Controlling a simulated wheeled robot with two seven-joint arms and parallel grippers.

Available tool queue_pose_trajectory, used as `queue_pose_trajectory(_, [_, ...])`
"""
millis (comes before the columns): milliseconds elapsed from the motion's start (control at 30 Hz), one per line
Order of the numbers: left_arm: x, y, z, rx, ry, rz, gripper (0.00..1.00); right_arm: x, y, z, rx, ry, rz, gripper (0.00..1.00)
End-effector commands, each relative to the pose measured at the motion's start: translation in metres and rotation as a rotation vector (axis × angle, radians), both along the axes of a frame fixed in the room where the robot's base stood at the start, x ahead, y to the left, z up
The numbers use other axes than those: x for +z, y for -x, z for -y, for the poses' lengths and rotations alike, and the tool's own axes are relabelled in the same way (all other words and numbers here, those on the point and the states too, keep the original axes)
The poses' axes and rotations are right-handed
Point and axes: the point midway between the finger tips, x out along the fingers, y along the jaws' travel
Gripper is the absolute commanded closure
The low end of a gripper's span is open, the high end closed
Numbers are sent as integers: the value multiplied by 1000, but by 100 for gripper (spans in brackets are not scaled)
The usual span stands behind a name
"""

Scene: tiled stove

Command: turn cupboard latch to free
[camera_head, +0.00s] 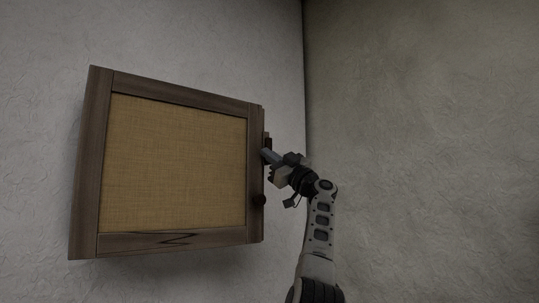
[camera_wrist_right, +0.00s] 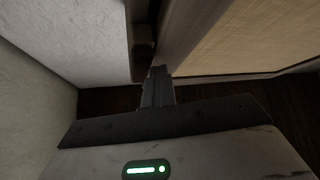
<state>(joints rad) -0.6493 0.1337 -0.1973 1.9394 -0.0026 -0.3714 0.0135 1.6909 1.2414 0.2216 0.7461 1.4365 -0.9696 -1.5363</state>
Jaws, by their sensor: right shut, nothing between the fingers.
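The cupboard (camera_head: 175,165) hangs on the wall, with a dark wooden frame and a woven yellow-brown door panel. The latch (camera_head: 267,140) is a small dark piece at its right edge, partly hidden by my right gripper (camera_head: 265,155). That gripper is shut and empty, its fingertips at the cupboard's right edge just below the latch. In the right wrist view the shut fingers (camera_wrist_right: 158,74) point at the cupboard edge, close to a dark block (camera_wrist_right: 144,48) that looks like the latch. I cannot tell whether they touch. My left gripper is not in view.
A wall corner runs down right of the cupboard, and the right wall (camera_head: 430,140) is bare. The space between cupboard and corner is narrow.

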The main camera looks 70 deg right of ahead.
Motion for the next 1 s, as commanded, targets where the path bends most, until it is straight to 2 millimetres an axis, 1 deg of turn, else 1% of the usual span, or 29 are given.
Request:
queue_pose_trajectory(33, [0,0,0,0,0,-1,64,0,6,5,-16,-8,7,100])
queue_pose_trajectory(467, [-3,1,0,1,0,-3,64,-1,5,4,-16,-8,7,100])
queue_pose_trajectory(567, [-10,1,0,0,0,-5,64,-4,1,-2,-15,-5,4,100])
queue_pose_trajectory(633, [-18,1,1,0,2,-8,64,-5,-4,-12,-11,-1,3,100])
queue_pose_trajectory(767, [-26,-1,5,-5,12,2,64,-5,-20,-38,1,8,-1,100])
queue_pose_trajectory(800, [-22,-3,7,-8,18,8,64,-2,-15,-42,-1,7,4,100])
queue_pose_trajectory(833, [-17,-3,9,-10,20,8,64,2,-4,-39,-3,3,6,100])
queue_pose_trajectory(1000, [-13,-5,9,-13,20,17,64,3,34,-36,1,3,3,100])
